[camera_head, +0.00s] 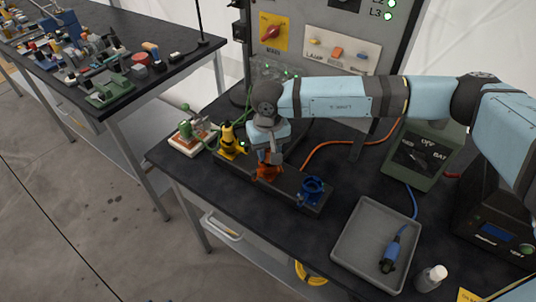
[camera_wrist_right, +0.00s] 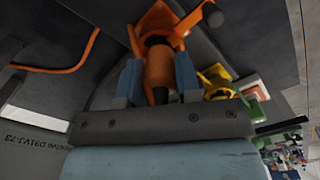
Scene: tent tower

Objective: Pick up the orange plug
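The orange plug (camera_wrist_right: 158,70) sits between the two fingers of my right gripper (camera_wrist_right: 158,78), with no clear gap on either side. Its front end is at an orange socket (camera_wrist_right: 160,22). In the head view the orange socket (camera_head: 267,173) is on a dark strip (camera_head: 290,192), directly under my right gripper (camera_head: 270,156). The gripper points down and hides most of the plug there. How far the plug sits in the socket is hard to tell. My left gripper is not in view.
On the strip, a yellow socket (camera_head: 230,150) is left and a blue socket (camera_head: 313,187) right. A blue plug (camera_head: 391,251) lies in the grey tray (camera_head: 345,250). An orange cable (camera_head: 340,142) runs behind the strip.

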